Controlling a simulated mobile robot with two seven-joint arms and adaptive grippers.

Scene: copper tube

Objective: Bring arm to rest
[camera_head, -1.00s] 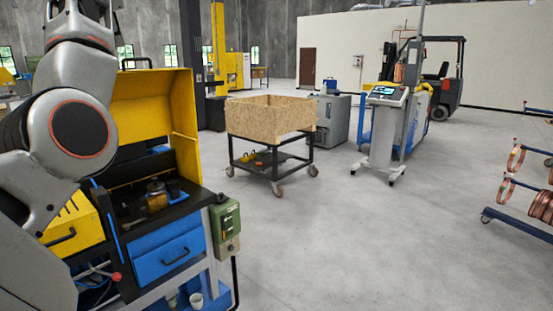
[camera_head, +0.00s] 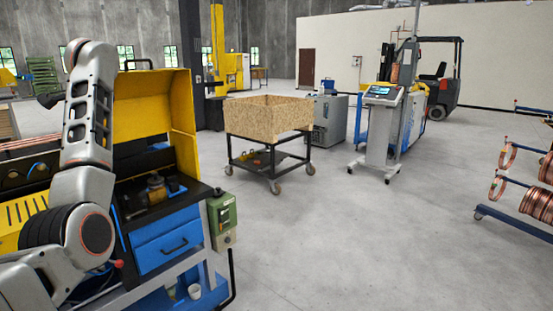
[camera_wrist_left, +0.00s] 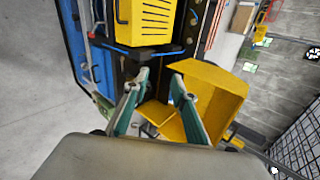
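My left arm (camera_head: 92,120) stands at the left of the head view, its grey upper link raised in front of the yellow-hooded bending machine (camera_head: 158,90). My left gripper (camera_wrist_left: 158,77) shows in the left wrist view, its two teal fingers apart with nothing visible between them. The yellow hood (camera_wrist_left: 215,90) lies beyond the fingertips, apart from them as far as I can tell. The gripper itself is not clearly visible in the head view. My right arm and gripper are not in view.
A green control box (camera_head: 222,215) hangs on the machine's right side. A wooden-box cart (camera_head: 268,120) stands mid-floor. A console on wheels (camera_head: 382,125), a forklift (camera_head: 437,85) and a rack with copper coils (camera_head: 530,195) are to the right. The floor between is clear.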

